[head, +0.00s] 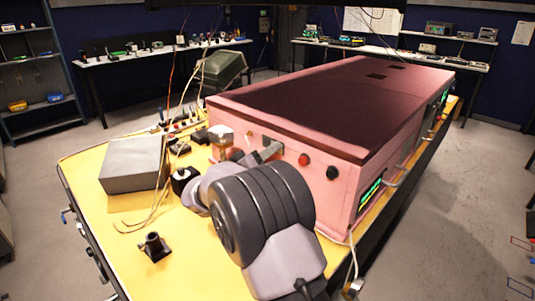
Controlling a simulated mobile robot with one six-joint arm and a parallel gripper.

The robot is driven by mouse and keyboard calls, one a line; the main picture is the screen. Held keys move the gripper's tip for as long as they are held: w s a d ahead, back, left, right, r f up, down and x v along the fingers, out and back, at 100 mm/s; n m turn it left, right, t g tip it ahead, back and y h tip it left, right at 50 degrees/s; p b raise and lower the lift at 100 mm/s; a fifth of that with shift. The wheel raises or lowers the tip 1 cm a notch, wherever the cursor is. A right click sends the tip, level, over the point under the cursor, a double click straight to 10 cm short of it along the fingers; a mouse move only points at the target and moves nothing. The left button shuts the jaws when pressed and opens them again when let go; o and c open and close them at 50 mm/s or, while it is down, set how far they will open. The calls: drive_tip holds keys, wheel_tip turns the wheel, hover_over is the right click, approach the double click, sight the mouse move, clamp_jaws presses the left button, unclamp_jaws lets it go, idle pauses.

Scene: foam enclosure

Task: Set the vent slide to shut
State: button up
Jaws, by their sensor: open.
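The pink foam enclosure (335,205) is a long box with a dark red top, standing on a yellow table. Its near end face carries a red round knob (304,160), a black round knob (332,173) and a small dark fitting near the gripper. I cannot tell which part is the vent slide or how it is set. My arm fills the lower middle and hides part of that face. My gripper (268,151) is at the near face, left of the red knob. It is open; I see nothing held in it. Whether it touches the face is unclear.
A grey box (134,164) and a small black bracket (154,246) stand on the yellow table (95,185) at left. Loose cables and small dark parts lie near the enclosure's left corner. A green lit display (370,193) is on its right side.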

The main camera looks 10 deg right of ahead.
clamp_jaws()
idle(1.3)
